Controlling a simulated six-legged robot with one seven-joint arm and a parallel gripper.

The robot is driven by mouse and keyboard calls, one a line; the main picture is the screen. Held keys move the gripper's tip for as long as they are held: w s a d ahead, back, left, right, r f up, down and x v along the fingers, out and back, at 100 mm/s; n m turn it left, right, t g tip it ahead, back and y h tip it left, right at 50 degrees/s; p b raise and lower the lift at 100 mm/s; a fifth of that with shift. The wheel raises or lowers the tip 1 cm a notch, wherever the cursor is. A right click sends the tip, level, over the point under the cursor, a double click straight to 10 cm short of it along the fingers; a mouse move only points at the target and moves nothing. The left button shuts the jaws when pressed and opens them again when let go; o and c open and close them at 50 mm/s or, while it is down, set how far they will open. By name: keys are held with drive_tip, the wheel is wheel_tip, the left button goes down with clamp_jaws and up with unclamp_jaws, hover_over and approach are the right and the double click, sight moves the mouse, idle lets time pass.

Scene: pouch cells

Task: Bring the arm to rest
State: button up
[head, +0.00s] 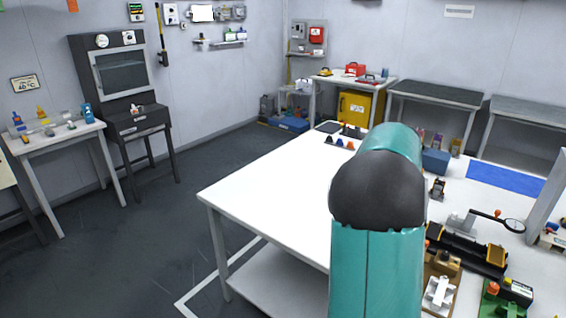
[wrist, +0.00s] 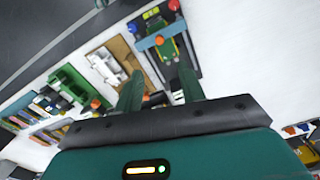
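My arm (head: 378,250) rises in front of the white table in the head view, with a teal link and a dark rounded joint. It hides part of the table and its tools. My gripper (wrist: 159,84) shows only in the wrist view. Its two teal fingers stand apart with a clear gap, and I see nothing held between them. The fingers point over the table's equipment, which seems to lie below them. The height above it is hard to tell.
The white table (head: 270,190) has a bare left part. The wrist view shows a green tray (wrist: 75,84) and a green device with a blue bar (wrist: 165,45).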

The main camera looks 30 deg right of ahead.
drive_tip(key=shift+a, duration=0.1)
drive_tip(key=a+r+n+t, duration=0.2)
drive_tip(key=a+r+n, duration=0.2)
drive_tip(key=a, duration=0.9)
drive_tip(key=a+r+n+t, duration=0.1)
drive_tip(key=a+r+n, duration=0.25)
drive_tip(key=a, duration=0.85)
drive_tip(key=s+a+f+n+t, duration=0.1)
drive_tip(key=s+a+n, duration=0.3)
drive_tip(key=a, duration=0.4)
drive_tip(key=s+a+f+n+t, duration=0.1)
drive_tip(key=s+a+n, duration=0.3)
drive_tip(key=a, duration=0.5)
drive_tip(key=s, duration=0.2)
drive_tip(key=shift+s+t, duration=0.3)
drive_tip(key=shift+s, duration=0.1)
drive_tip(key=shift+d, duration=0.15)
